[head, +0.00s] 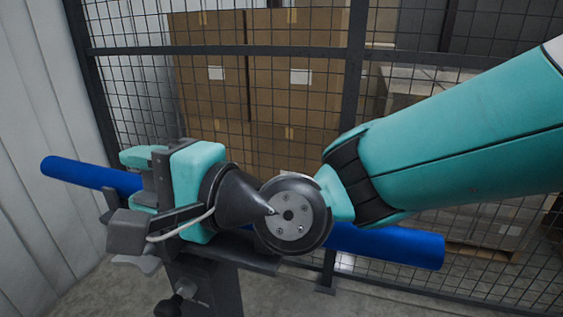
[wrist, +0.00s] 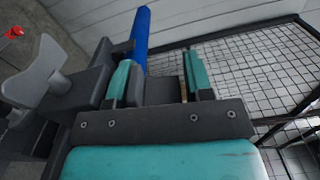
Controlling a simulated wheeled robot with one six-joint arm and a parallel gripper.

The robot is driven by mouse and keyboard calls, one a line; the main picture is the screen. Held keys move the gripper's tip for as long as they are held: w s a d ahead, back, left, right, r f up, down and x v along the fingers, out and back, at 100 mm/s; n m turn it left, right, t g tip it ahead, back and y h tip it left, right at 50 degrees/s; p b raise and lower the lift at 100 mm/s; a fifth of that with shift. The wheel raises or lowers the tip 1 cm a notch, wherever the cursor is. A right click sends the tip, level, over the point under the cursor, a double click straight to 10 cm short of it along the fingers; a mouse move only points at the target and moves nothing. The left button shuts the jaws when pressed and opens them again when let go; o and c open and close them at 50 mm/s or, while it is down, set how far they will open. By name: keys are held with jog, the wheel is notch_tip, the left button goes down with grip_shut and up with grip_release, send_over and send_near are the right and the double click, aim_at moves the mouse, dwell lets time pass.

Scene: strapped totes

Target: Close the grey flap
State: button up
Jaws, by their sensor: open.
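My gripper (head: 140,180) is teal and dark grey, at the left in the head view, close above a dark stand (head: 215,286). In the wrist view its two teal-padded fingers (wrist: 158,68) are apart, with a dark surface between them. A blue tube (head: 388,245) lies across the stand and passes behind my gripper; its far end (wrist: 141,28) shows beyond the left finger. A light grey winged piece (wrist: 40,76) and a dark grey block (wrist: 100,72) are left of the fingers. I cannot tell which part is the grey flap, nor whether a finger touches it.
A black mesh fence (head: 355,80) stands close behind the tube, with large cardboard boxes (head: 212,100) beyond. A pale ribbed wall (head: 35,120) is at the left. Concrete floor shows around the stand. A small red thing (wrist: 13,32) shows at the wrist view's upper left.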

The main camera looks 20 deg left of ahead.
jog(key=shift+s+f, duration=0.15)
jog(key=shift+f, duration=0.25)
